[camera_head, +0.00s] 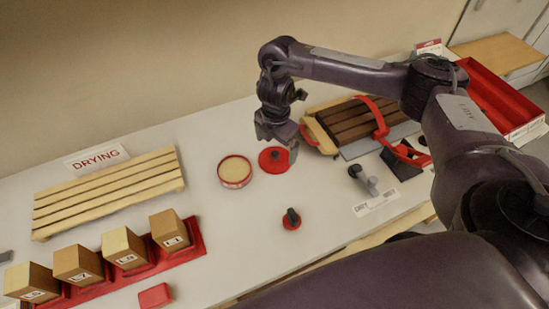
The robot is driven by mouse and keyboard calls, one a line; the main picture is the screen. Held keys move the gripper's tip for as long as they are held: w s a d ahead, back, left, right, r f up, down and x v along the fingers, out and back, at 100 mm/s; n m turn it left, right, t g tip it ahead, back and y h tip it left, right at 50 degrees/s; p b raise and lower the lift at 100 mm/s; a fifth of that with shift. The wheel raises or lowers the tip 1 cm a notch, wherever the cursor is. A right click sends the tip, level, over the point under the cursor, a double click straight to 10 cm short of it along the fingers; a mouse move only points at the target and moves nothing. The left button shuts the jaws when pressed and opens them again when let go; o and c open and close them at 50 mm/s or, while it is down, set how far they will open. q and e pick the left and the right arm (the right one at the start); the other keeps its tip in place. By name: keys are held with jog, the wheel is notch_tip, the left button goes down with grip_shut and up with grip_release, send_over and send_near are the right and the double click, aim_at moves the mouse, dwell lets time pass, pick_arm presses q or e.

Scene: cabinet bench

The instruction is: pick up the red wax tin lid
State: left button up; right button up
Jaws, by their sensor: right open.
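The gripper hides part of the lid's far side. Whether a finger touches the lid or knob cannot be told. My left gripper is not in view.
A slatted drying rack (110,190) and a red tray with wooden blocks (122,246) are at left. A small red-based dark-handled item (291,220) stands nearer. A wooden slatted piece with a red strap (350,122) is right of the lid. A red bin (500,100) is far right.

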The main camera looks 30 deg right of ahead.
aim_at(275, 153)
jog(key=f, duration=0.1)
jog(key=f+b, duration=0.1)
jog(key=f, duration=0.3)
jog(key=shift+w+f, duration=0.1)
jog(key=shift+w, duration=0.2)
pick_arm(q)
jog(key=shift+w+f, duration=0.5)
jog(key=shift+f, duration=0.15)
pick_arm(e)
jog(key=shift+c, duration=0.4)
jog(key=c, duration=0.6)
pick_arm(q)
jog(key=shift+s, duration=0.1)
pick_arm(e)
jog(key=shift+c, duration=0.2)
